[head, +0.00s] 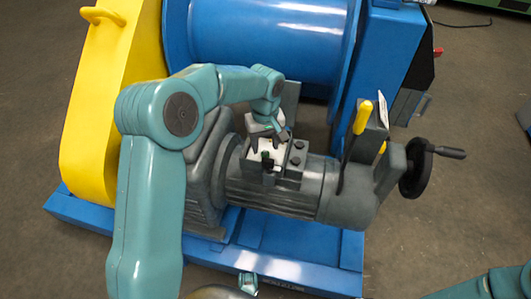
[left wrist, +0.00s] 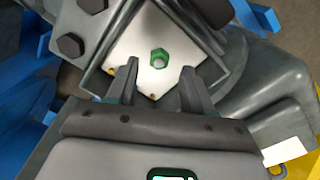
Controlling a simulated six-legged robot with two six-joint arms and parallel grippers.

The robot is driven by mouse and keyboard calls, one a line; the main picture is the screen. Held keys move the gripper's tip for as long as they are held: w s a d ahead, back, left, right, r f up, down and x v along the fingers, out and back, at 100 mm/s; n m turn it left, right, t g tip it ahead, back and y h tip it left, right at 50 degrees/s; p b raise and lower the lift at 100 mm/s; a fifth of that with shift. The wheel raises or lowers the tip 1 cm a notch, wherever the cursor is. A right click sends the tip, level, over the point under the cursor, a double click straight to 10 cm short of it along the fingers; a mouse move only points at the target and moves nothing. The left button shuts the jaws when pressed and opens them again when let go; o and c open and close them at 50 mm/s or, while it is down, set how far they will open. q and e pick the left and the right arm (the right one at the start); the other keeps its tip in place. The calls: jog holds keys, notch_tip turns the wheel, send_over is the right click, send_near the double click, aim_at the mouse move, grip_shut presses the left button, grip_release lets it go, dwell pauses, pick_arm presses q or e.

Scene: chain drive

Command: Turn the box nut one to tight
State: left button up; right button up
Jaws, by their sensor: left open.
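A green hex nut (left wrist: 159,58) sits on a bolt in the middle of a white square plate (left wrist: 135,50) on the grey motor's terminal box. My left gripper (left wrist: 158,72) is open, with its two dark fingers to either side of the nut and a little short of it in the picture. Nothing is held between them. In the head view my left gripper (head: 270,138) reaches down over the white plate (head: 254,155) on top of the motor (head: 275,195). My right gripper is out of view.
Dark bolt heads (left wrist: 70,45) stand beside the plate. A blue drum (head: 265,40) and a yellow guard (head: 105,85) are behind and left. A lever with a yellow grip (head: 362,117) and a black handwheel (head: 415,170) are at right. Floor is clear at far right.

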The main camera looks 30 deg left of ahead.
aim_at(265, 153)
pick_arm(q)
jog(key=shift+f+b, duration=0.3)
jog(key=shift+f, duration=1.2)
grip_shut()
